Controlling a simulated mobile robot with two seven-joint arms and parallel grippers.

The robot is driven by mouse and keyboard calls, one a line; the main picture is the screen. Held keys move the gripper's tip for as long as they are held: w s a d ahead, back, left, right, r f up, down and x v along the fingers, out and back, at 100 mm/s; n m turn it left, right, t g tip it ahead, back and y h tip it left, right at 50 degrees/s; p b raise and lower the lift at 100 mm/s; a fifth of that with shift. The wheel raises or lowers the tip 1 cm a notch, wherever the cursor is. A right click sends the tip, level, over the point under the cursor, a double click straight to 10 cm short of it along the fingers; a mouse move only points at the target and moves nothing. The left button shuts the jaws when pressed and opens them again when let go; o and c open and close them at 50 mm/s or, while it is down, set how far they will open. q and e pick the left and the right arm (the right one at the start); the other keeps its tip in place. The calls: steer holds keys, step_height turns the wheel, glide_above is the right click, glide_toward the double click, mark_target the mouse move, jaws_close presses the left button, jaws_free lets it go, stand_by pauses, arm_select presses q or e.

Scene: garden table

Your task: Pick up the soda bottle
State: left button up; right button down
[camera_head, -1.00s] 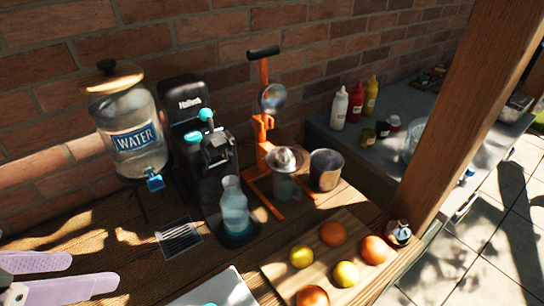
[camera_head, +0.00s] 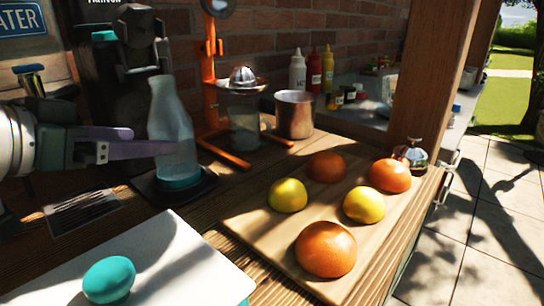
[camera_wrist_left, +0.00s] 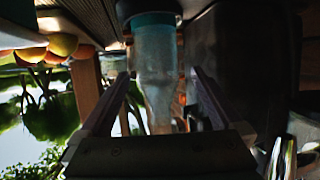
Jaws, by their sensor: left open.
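The soda bottle (camera_head: 170,120) is a clear, tapered bottle with a teal base. It stands upright on the black drip base of the soda machine (camera_head: 125,70). My left gripper (camera_head: 148,142) reaches in from the left at the bottle's mid height, one purple finger passing in front of it. In the left wrist view the picture is inverted, and the bottle (camera_wrist_left: 155,65) shows between the two spread fingers (camera_wrist_left: 160,78), with its teal base at the top. The gripper is open; whether a finger touches the bottle I cannot tell. My right gripper is not in view.
An orange juicer press (camera_head: 211,90) and a metal cup (camera_head: 294,114) stand right of the bottle. A cutting board (camera_head: 245,227) with several fruits lies in front. A white board (camera_head: 175,265) with a teal lid-like piece (camera_head: 109,279) is nearer. A water dispenser (camera_head: 30,50) is at left.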

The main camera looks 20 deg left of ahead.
mark_target(187, 145)
arm_select(q)
steer(key=x, duration=0.4)
steer(key=shift+w+d, duration=0.1)
steer(key=shift+w, duration=0.05)
steer(key=w+f, duration=0.1)
steer(key=w+d+f+b, duration=0.1)
steer(key=w, duration=0.1)
steer(key=shift+w+f, duration=0.25)
steer(key=shift+f, duration=0.05)
steer(key=shift+w+f, duration=0.15)
steer(key=shift+w, duration=0.3)
jaws_close()
